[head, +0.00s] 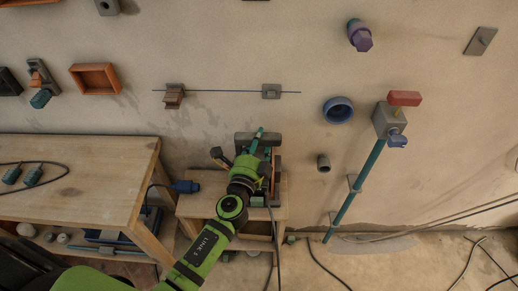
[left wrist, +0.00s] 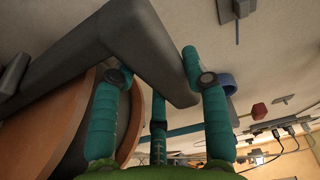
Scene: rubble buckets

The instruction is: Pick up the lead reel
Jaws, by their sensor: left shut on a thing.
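The lead reel (head: 277,163) stands on a small wooden stand in the head view, mostly hidden behind my left gripper. Its dark grey frame and orange-brown side show around the gripper. My left gripper (head: 257,145) reaches it from the front. The reel's orange-brown disc (left wrist: 35,98) is at the left there. I cannot tell whether the reel is lifted off the stand. My right gripper is not in view.
The small wooden stand (head: 200,207) is right of a wooden workbench (head: 100,180) with cables on top. A teal pipe (head: 358,183) stands to the right. Cables (head: 325,268) lie on the floor. Fixtures line the wall.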

